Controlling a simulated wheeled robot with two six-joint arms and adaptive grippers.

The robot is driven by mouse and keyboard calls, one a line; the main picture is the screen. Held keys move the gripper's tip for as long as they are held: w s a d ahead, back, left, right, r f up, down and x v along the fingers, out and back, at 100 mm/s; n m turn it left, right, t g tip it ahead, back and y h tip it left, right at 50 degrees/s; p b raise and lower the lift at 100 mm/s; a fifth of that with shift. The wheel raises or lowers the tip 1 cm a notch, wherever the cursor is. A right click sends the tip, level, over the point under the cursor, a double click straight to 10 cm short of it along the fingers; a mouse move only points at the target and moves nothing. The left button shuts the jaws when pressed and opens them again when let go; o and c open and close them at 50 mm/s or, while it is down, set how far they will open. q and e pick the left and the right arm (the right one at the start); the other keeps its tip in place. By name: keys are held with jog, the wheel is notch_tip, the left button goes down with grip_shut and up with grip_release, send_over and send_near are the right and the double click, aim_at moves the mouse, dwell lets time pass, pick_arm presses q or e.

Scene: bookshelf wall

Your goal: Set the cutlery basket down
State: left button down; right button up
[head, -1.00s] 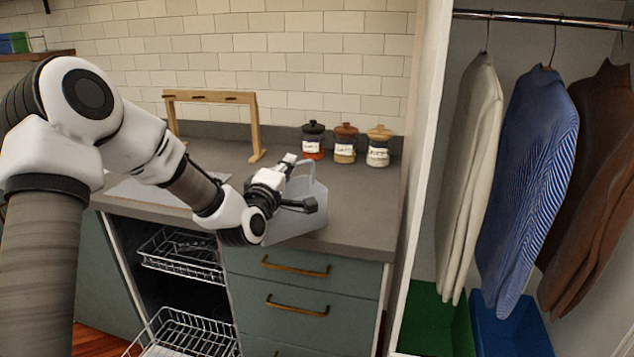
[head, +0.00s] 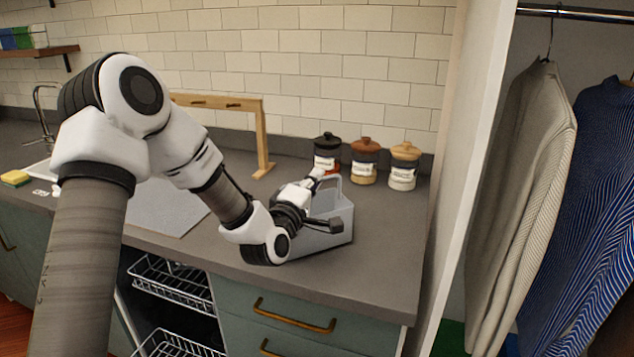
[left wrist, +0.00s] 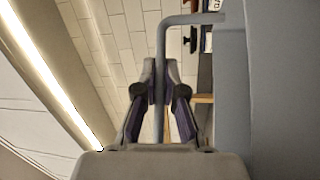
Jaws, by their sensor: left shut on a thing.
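The grey cutlery basket (head: 325,232) with its upright handle is at the counter (head: 375,262), near its front edge. Whether its bottom touches the counter is hard to tell. My left gripper (head: 318,198) is at the basket's handle, and my arm hides part of the basket's left side. In the left wrist view my left gripper (left wrist: 160,100) is shut on the thin grey bar of the handle, and the basket's wall (left wrist: 275,90) fills the right side. My right gripper is not in view.
Three lidded jars (head: 364,162) stand behind the basket. A wooden rack (head: 262,140) and a grey mat (head: 165,208) are to the left. The counter right of the basket is clear.

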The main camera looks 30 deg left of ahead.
pick_arm(q)
jog(key=shift+w+a+f, duration=0.1)
jog(key=shift+w+f, duration=0.35)
jog(key=shift+f, duration=0.15)
jog(key=c, duration=1.4)
grip_release()
jog(key=shift+s+r, duration=0.1)
jog(key=shift+s, duration=0.05)
jog(key=shift+o, duration=0.6)
jog(key=shift+s+r, duration=0.15)
jog(key=shift+s, duration=0.1)
jog(key=shift+w, duration=0.1)
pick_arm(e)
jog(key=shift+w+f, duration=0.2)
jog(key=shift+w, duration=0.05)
pick_arm(q)
jog(key=s+d+f+p, duration=0.1)
jog(key=s+d+p, duration=0.1)
jog(key=s+p, duration=0.4)
jog(key=s, duration=0.5)
jog(key=shift+s+f, duration=0.35)
jog(key=shift+s, duration=0.05)
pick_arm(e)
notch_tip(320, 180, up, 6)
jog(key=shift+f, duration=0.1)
